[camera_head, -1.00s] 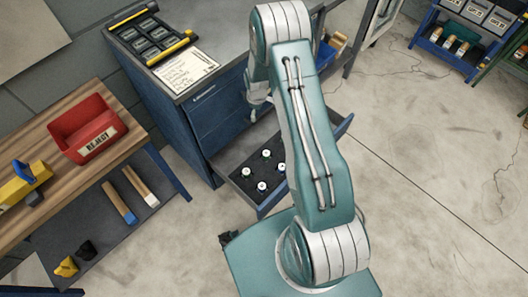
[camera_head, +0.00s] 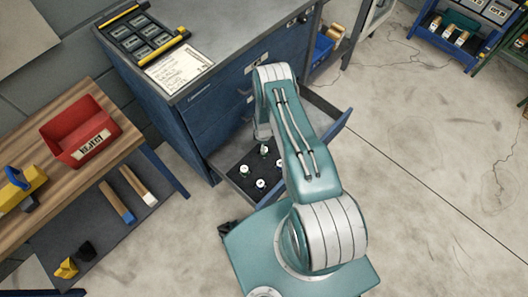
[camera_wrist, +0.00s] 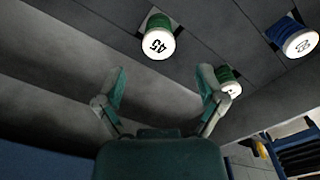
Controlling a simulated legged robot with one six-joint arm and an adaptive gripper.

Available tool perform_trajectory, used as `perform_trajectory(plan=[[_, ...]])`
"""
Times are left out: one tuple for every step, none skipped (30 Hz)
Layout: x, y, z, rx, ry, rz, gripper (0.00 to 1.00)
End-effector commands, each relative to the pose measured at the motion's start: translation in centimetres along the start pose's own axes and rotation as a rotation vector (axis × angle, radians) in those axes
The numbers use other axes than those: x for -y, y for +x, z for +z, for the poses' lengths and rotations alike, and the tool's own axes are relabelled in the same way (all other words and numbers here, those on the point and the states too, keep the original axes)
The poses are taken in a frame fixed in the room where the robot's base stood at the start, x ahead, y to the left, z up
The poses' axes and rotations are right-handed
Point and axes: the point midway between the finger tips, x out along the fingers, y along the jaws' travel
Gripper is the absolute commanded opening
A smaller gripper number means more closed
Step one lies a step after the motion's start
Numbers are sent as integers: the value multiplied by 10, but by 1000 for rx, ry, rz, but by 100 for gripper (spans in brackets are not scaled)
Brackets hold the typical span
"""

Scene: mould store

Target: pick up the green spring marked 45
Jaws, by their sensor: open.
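The green spring marked 45 (camera_wrist: 157,37) shows at the top of the wrist view, its white numbered end facing the camera. My gripper (camera_wrist: 161,75) is open and empty, with its two fingers spread below the spring in that picture and apart from it. A second green spring (camera_wrist: 229,82) is partly covered by the right finger, and its number is hard to read. A blue spring (camera_wrist: 294,38) stands at the upper right. In the head view, several small white-topped pieces stand in the open drawer (camera_head: 297,187); their numbers are too small to read there.
The blue cabinet (camera_head: 200,118) carries a dark tray (camera_head: 143,38) and a paper sheet (camera_head: 178,70) on top. A red REJECT bin (camera_head: 80,131) sits on the wooden bench (camera_head: 105,165) at left. The floor (camera_head: 420,150) at right is clear.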

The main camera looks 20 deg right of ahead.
Motion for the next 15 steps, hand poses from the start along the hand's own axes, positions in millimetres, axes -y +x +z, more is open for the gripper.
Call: perform_trajectory(plan=[[0,3,0,0,0,0,89],[0,4,0,0,0,1,89],[0,6,0,0,0,1,89],[0,8,0,0,1,0,89],[0,11,1,1,1,-1,89],[0,16,2,1,1,-1,89],[0,20,2,1,1,-1,89],[0,25,3,1,1,-1,89],[0,31,3,1,1,-1,89],[-1,35,4,1,1,0,89],[-1,39,4,0,1,0,89],[-1,44,4,0,0,0,89],[-1,47,4,0,0,0,89],[-2,50,4,0,1,1,89],[-1,53,4,1,1,0,89]])
